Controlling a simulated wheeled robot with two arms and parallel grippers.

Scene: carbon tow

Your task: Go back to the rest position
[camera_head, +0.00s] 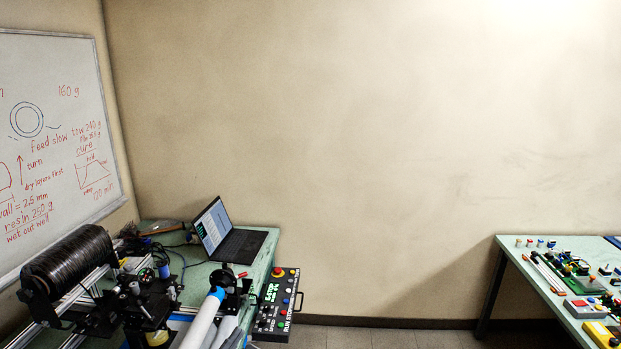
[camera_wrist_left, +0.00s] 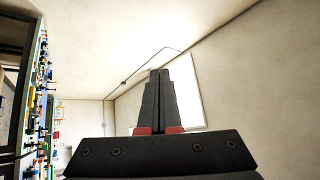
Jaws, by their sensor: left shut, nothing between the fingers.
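My left gripper (camera_wrist_left: 159,72) is shut, its two dark fingers together with nothing between them. In the wrist view it points up towards the ceiling and a white board on the wall. In the head view my left arm rises from the bottom edge, and the black gripper end (camera_head: 235,284) shows in front of the bench, near the control panel. My right gripper is not in view.
A green bench (camera_head: 257,262) on the left carries a black tow spool (camera_head: 66,262), winding gear and a laptop (camera_head: 222,228). A button panel (camera_head: 279,300) hangs at its right end. A second table (camera_head: 514,249) with electronics stands right. The floor between is clear.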

